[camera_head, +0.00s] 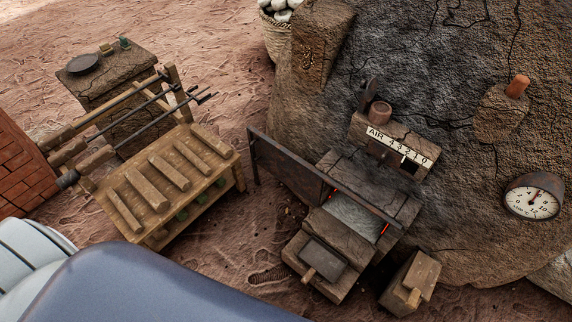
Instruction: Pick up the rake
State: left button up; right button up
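Several long tools with thick wooden handles and dark metal rods lie across the back of a wooden rack (225,160) on the left. Their handles point to the lower left and their metal ends to the upper right. The nearest long tool (139,131) has a dark forked or hooked end near the rack's upright post. The ends are too small to tell for certain which tool is the rake. Neither of my grippers shows in the head view.
A mud kiln (430,70) with a round dial (533,196) fills the right side. Its low hearth has a dark metal door (288,172) standing out toward the rack. A mud pedestal (112,75) stands behind the rack, and a brick block (22,165) is at the left edge.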

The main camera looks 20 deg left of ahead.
aim_at(66, 131)
jog(key=u, duration=1.85)
jog(key=i+j+u, duration=0.95)
jog(key=i+u, duration=0.2)
jog(key=i, duration=0.15)
jog(key=i+u, duration=0.4)
jog(key=i+j+z, duration=0.15)
jog(key=i+z, duration=0.2)
jog(key=i, duration=0.2)
jog(key=i+j+z, duration=0.25)
jog(key=i+z, duration=0.35)
jog(key=z, duration=0.3)
jog(key=i+j+z, duration=0.2)
jog(key=z, duration=0.3)
jog(key=i+j+z, duration=0.2)
jog(key=z, duration=0.3)
jog(key=i+j+z, duration=0.1)
jog(key=j+z, duration=0.35)
jog(key=l, duration=0.15)
